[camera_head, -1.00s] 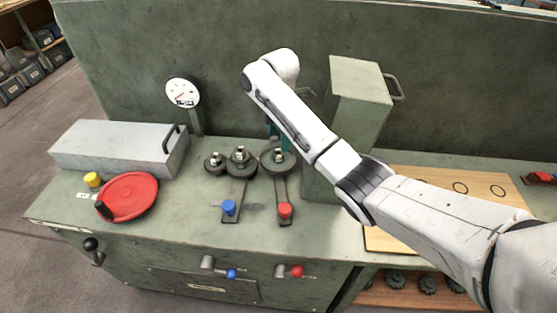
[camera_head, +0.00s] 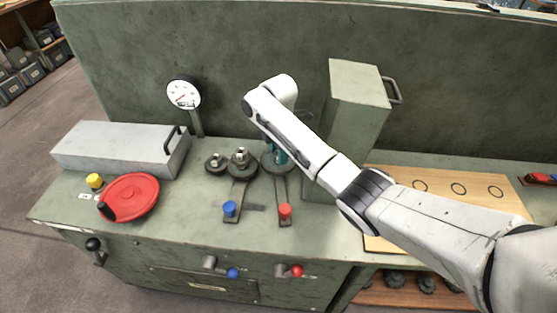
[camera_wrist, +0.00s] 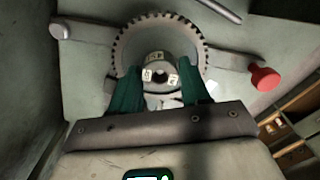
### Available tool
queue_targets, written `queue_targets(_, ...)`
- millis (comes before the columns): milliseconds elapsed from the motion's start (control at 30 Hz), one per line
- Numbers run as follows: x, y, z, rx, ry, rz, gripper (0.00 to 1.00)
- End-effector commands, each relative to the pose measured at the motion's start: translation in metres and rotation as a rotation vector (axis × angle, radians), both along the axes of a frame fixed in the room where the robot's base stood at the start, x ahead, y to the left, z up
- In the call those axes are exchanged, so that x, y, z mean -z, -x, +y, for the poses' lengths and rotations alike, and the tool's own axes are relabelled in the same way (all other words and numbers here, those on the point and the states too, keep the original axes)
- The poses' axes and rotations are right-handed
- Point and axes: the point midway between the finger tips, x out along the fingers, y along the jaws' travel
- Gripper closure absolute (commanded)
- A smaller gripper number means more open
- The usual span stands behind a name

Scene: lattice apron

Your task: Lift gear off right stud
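The right gear (camera_wrist: 131,35) is a dark toothed wheel with a pale hub (camera_wrist: 160,75) at its middle. In the head view this gear (camera_head: 267,168) sits on the right stud and is partly hidden by my gripper. My gripper (camera_wrist: 159,73) has two teal fingers, apart, one on each side of the hub, over the near part of the gear. In the head view my gripper (camera_head: 279,157) points down at the right stud. Whether the fingers touch the hub is hard to tell.
Middle gear (camera_head: 240,168) and a smaller left gear (camera_head: 214,165) stand close on the left. A blue knob (camera_head: 230,208) and a red knob (camera_head: 285,211) are in front. A tall green box (camera_head: 350,125) stands close on the right. A wooden board (camera_head: 440,215) lies beyond it.

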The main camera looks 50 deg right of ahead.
Motion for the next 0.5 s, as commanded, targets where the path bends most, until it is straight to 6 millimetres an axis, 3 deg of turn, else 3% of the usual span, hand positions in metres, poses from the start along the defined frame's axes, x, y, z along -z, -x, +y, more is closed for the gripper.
queue_targets(500, -0.0004, -0.0001, 0.0000, 0.000, 0.000, 0.000, 1.00)
